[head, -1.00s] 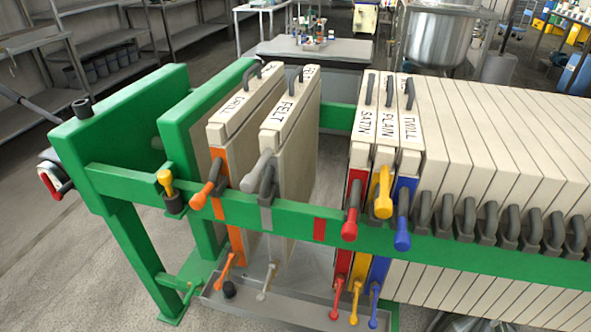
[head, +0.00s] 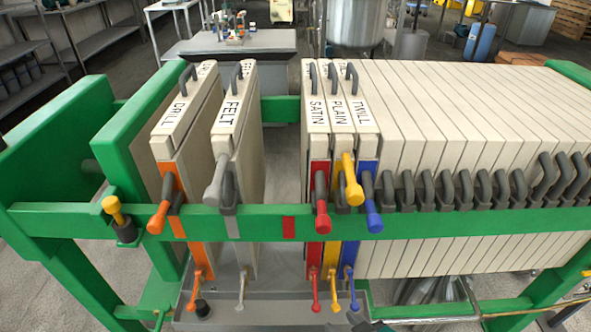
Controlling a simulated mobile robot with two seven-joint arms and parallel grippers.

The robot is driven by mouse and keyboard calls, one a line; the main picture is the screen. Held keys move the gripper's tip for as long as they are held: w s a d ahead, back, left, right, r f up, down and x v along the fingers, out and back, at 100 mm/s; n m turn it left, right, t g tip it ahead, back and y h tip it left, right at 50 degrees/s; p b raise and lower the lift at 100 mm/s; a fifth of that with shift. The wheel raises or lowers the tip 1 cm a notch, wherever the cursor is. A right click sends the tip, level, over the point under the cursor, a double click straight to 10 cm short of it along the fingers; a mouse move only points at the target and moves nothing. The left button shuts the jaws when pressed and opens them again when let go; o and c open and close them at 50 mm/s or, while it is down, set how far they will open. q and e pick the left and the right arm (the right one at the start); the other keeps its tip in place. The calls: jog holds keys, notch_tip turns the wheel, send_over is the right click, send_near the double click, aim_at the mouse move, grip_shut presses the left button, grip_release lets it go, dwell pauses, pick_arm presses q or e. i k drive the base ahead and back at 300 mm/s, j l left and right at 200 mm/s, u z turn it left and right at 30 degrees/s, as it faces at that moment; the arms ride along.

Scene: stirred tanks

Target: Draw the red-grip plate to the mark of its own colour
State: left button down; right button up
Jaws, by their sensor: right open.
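The red-grip plate (head: 316,118), labelled SATIN, stands upright at the left end of the right-hand pack, against the yellow-grip plate (head: 342,118). Its red grip (head: 321,202) sticks out over the green front rail, and a lower red handle (head: 315,290) shows below. The red mark (head: 288,228) is on the front rail, left of the red grip, with a gap between them. My right gripper (head: 370,326) seems to show only as a dark part at the bottom edge, below the plates; it is open and apart from the red grip. My left gripper is out of view.
The orange-grip plate (head: 186,120) and grey-grip plate (head: 236,120) stand apart on the left, near their rail marks. The blue-grip plate (head: 366,165) stands right of yellow. Protruding grips line the green rail (head: 470,222). A grey tray (head: 262,312) lies below.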

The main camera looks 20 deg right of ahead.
aim_at(320, 161)
jog(key=i+j, duration=0.1)
jog(key=j, duration=0.2)
jog(key=i+j, duration=0.1)
jog(key=j, duration=0.2)
jog(key=i+j, duration=0.1)
jog(key=j, duration=0.2)
jog(key=i+j+z, duration=0.2)
jog(key=j, duration=0.2)
jog(key=j+z, duration=0.15)
jog(key=j, duration=0.2)
jog(key=z, duration=1.15)
